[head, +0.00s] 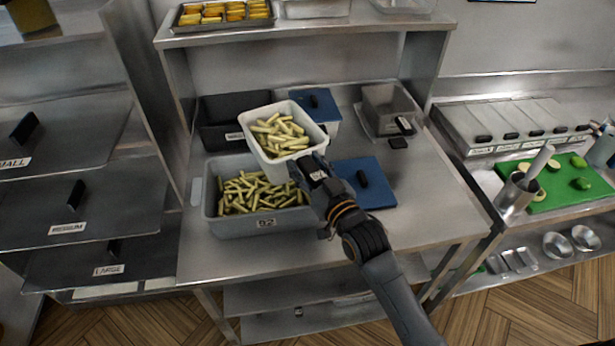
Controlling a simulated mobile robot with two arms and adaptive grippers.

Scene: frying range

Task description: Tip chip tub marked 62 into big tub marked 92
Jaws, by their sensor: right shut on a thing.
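A pale chip tub (273,169), full of cut chips, is held in the air above the back right part of the big grey tub. It looks tilted; I cannot read a number on it. My right gripper (304,172) is shut on its near right side. The big tub (232,229) stands on the steel table and holds many chips. Its front label looks like 92 or 82. The raised tub and my gripper hide its back right corner. My left gripper is not in view.
A black tub (215,139) and a blue-lidded tub (318,104) stand behind. A blue lid (368,180) lies right of the big tub. A grey container (387,102) stands at the back right. The table's front right is clear.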

